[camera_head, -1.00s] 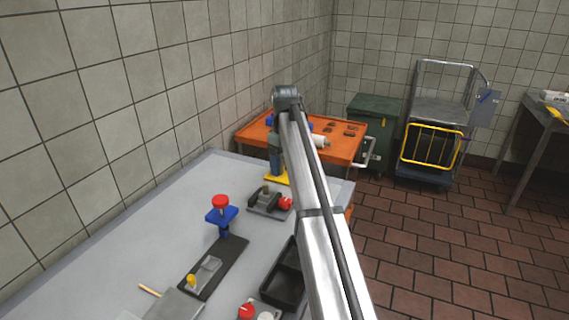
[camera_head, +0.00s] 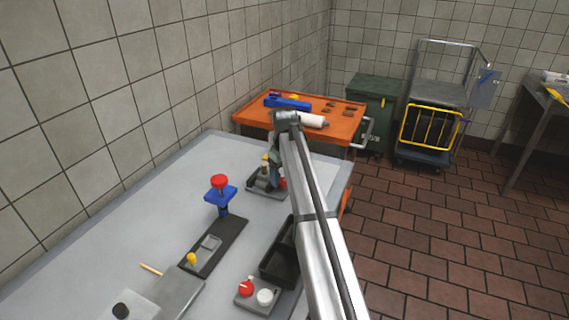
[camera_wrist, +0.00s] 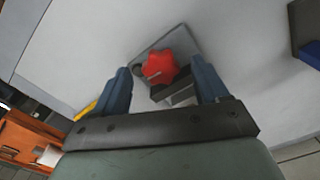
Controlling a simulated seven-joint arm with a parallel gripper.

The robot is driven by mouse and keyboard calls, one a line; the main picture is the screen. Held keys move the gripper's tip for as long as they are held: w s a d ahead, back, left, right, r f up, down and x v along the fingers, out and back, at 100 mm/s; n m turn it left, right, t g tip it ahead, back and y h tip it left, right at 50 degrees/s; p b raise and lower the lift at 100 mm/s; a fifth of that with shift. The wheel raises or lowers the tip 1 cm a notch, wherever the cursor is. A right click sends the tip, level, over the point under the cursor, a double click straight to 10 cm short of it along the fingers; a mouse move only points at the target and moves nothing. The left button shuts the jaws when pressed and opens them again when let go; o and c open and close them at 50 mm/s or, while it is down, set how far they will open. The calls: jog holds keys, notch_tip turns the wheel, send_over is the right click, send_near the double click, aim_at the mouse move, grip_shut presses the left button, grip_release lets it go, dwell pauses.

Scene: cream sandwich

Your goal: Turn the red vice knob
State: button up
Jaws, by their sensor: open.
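The red vice knob (camera_wrist: 160,64) is star-shaped and lies between my two blue fingers in the wrist view. The grey vice (camera_head: 258,187) stands on the bench in the head view, where my arm mostly hides the knob. My gripper (camera_wrist: 161,72) is open around the knob's sides, with a gap visible at each finger. Whether the fingers are at the knob's height cannot be told. In the head view my gripper is over the vice and partly hidden by my arm.
A blue stand with a red top (camera_head: 220,190) is left of the vice. A black tray (camera_head: 279,258) and a box with red and white knobs (camera_head: 257,295) are nearer. An orange cart (camera_head: 345,112) stands behind. The bench (camera_head: 140,215) is clear at left.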

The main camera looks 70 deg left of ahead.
jog(key=shift+f, duration=0.85)
jog(key=n, duration=0.3)
notch_tip(320, 180, up, 14)
jog(key=s+a+n+g+y, duration=0.1)
jog(key=s+a+y, duration=0.1)
jog(key=w+d+f+g+y, duration=0.1)
jog(key=w+d, duration=0.4)
jog(key=d, duration=0.1)
jog(key=shift+w+d+m+g+y, duration=0.15)
jog(key=shift+d+m+g+y, duration=0.15)
jog(key=shift+m+y, duration=0.1)
